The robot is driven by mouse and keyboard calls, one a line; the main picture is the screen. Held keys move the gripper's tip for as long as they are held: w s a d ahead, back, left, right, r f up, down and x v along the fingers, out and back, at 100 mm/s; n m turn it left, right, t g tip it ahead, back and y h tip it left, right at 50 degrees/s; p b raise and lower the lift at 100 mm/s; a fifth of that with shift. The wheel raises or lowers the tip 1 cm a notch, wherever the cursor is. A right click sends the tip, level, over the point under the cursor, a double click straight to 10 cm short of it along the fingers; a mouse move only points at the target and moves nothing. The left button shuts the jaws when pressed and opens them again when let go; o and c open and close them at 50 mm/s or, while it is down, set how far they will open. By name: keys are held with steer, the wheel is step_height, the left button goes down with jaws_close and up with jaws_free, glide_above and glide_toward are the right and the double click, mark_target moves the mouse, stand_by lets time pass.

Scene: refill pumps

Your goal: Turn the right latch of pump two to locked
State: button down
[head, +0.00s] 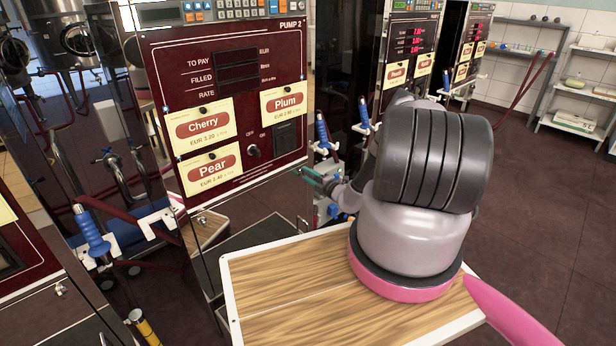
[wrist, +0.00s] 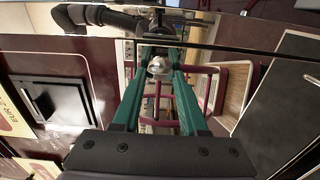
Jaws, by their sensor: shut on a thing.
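Pump two (head: 222,85) stands at the left middle of the head view, with a dark red front and a shiny steel lower door (head: 270,205). My gripper (head: 308,174) has its green fingers at the upper right of that door. In the wrist view the green fingers (wrist: 160,58) are closed around a small silver knob, the right latch (wrist: 158,68). The latch is hidden in the head view, and I cannot tell which way it is turned. Another small latch (head: 200,219) shows at the door's upper left.
My wood-topped tray (head: 300,285) lies in front of the pump, close to its lower door. Open floor (head: 545,180) lies to the right.

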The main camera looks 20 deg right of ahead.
steer(key=shift+c, duration=2.2)
jaws_free()
steer(key=v, duration=1)
steer(key=shift+s+d, duration=0.15)
steer(key=shift+s, duration=0.2)
steer(key=shift+f, duration=0.1)
